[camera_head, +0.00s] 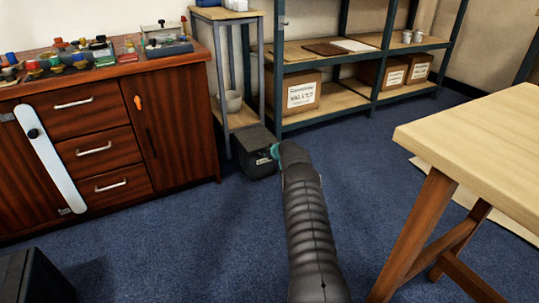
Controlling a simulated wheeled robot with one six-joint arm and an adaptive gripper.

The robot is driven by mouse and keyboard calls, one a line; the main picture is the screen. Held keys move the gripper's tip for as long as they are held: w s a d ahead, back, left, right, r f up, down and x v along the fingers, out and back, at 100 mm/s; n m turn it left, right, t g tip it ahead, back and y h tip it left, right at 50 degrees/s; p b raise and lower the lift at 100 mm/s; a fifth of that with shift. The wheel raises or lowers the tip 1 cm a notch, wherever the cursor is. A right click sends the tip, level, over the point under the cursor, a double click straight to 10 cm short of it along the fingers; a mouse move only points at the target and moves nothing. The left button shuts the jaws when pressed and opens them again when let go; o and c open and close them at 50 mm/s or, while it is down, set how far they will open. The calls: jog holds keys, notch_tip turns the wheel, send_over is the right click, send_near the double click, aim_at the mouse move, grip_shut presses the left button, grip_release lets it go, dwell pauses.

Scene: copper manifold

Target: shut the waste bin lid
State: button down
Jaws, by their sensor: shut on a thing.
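The waste bin (258,172) is a small black box on the blue carpet, in front of the narrow stand. Its dark lid (248,139) shows at the top; its exact angle is hard to tell. My arm reaches across the floor to the bin from the right. My gripper (265,156), small and dark beyond a teal ring, is at the bin's upper front and shut on the lid. Its fingertips are tiny and partly lost against the black bin.
A wooden cabinet (175,120) with drawers stands at left, with small parts on top. A metal shelf (345,85) with boxes stands behind. A light wooden table (480,130) is at right. A black object (35,278) sits at bottom left. The carpet between is clear.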

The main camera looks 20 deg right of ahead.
jog(key=shift+s+a+f, duration=0.1)
jog(key=shift+a+f, duration=0.2)
jog(key=shift+f, duration=0.5)
notch_tip(320, 180, up, 4)
jog(key=s+d+f, duration=0.1)
jog(key=s+f, duration=0.2)
jog(key=s, duration=0.6)
jog(key=shift+f, duration=0.35)
jog(key=shift+s, duration=0.1)
